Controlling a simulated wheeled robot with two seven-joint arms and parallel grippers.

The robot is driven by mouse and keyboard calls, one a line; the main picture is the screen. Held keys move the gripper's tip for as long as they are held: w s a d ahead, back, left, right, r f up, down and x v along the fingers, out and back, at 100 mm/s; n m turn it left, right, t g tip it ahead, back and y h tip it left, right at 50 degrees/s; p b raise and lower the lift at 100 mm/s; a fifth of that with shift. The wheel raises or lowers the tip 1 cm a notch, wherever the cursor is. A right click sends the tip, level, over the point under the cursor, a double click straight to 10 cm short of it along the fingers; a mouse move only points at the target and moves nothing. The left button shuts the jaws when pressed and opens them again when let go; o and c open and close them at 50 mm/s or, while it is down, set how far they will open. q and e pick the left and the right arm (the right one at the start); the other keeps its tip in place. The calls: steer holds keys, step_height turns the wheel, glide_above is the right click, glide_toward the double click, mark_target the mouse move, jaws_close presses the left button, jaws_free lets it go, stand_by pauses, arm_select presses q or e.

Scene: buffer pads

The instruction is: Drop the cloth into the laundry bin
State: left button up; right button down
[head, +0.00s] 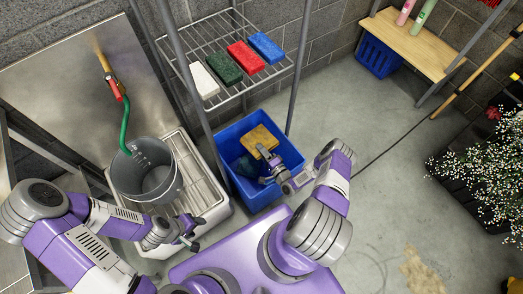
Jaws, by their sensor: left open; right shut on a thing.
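A blue bin (228,134), which looks like the laundry bin, stands on the floor in front of the wire rack. A tan, flat, cloth-like piece (258,136) is over the bin's opening, towards its back. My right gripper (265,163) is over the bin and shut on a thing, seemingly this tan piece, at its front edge. A dark teal crumpled thing (246,168) shows lower in the bin, partly hidden by my gripper. My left gripper (191,232) is open and empty, low beside the sink's front edge.
A grey bucket (146,172) with a green hose stands in the sink (190,172) on the left. White, green, red and blue pads lie on the wire rack (222,98). A plant (490,165) stands at the right. The grey floor (390,140) right of the bin is mostly clear.

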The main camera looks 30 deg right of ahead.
steer(key=c, duration=0.8)
jaws_free()
steer(key=shift+r, duration=0.1)
steer(key=s, duration=0.2)
steer(key=s+p, duration=0.1)
steer(key=s, duration=0.4)
steer(key=shift+s+d+p, duration=0.25)
steer(key=shift+d+p, duration=0.05)
steer(key=shift+d, duration=0.1)
